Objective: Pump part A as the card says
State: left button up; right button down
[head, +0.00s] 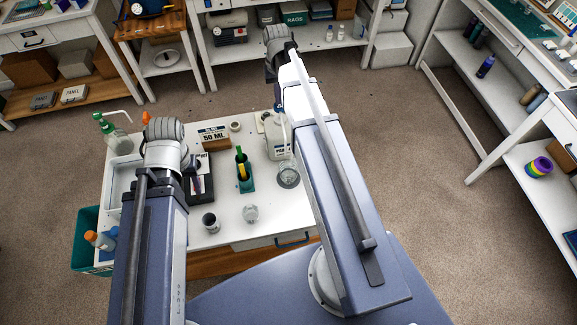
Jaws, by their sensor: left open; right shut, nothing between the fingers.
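The card (212,136) stands at the back of the white worktable and reads "50 ML"; its smaller line is too small to read. A whitish jug (270,133) with a partly hidden "PAR…" label stands right of it. A clear cup (288,178) stands in front of the jug, partly behind my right arm. My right gripper (278,97) is shut and empty, pointing down over the jug's top; I cannot tell whether it touches the pump. My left gripper (196,184) is open and empty over a black flat device (203,193), partly hidden by my arm.
A teal holder (246,184) with green and yellow handles stands mid-table. A clear cup (250,213) and a dark cup (210,222) stand near the front. The front right tabletop is clear.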

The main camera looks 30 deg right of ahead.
jog(key=shift+f+b, duration=1.95)
jog(key=shift+f, duration=0.1)
jog(key=shift+r+p, duration=2.05)
jog(key=shift+f+b, duration=1.55)
jog(key=shift+r+p, duration=1.55)
jog(key=shift+f+b, duration=0.7)
jog(key=shift+r+p, duration=0.7)
notch_tip(320, 180, up, 6)
jog(key=p, duration=0.6)
jog(key=shift+r, duration=0.1)
